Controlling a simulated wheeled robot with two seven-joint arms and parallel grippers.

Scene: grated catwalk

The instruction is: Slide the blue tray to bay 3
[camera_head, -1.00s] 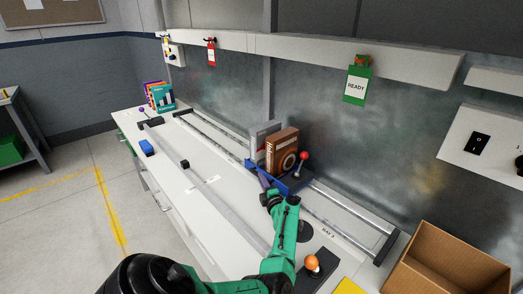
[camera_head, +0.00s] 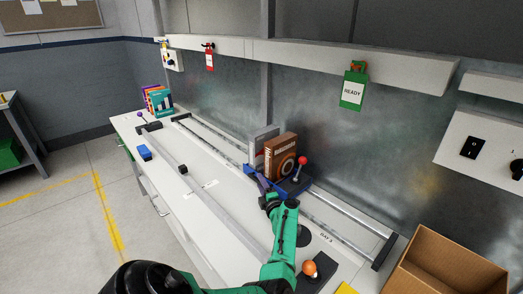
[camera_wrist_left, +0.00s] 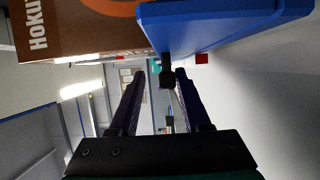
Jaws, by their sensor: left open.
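The blue tray (camera_head: 296,186) sits on the rails along the bench, carrying a brown box (camera_head: 281,156) and a grey binder-like item (camera_head: 260,138). A red-knobbed lever (camera_head: 303,161) stands at its right end. My left gripper (camera_head: 260,183) is at the tray's near side. In the left wrist view its fingers (camera_wrist_left: 160,76) are apart, with a small black post (camera_wrist_left: 168,72) showing between them below the tray's blue edge (camera_wrist_left: 225,22); contact cannot be told. The "BAY 3" label (camera_head: 327,238) is on the bench right of the tray. My right gripper is not in view.
An orange knob (camera_head: 309,267) on a dark base stands near my left arm. An open cardboard box (camera_head: 450,262) is at the lower right. Rails (camera_head: 350,222) run clear to a black end block (camera_head: 384,251).

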